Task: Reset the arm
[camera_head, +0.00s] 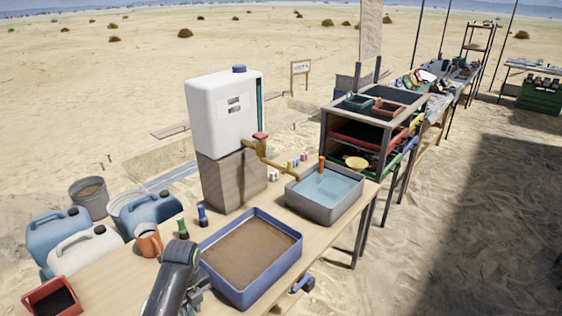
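My dark grey arm comes in at the bottom, left of centre, in the head view. It stands in front of the table, close to the left side of a blue-rimmed tray of brown sand (208,270). I take it to be my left arm. Its fingers cannot be made out, so I cannot tell whether that gripper is open or shut, and no held object is visible. My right gripper is not in view.
The wooden table (120,287) carries a grey water basin (322,213), a white tank (222,112) on a block, an orange mug (148,241) and small bottles. Blue jugs (55,234) stand left. A shelf rack (345,100) stands behind. Open sand lies to the right.

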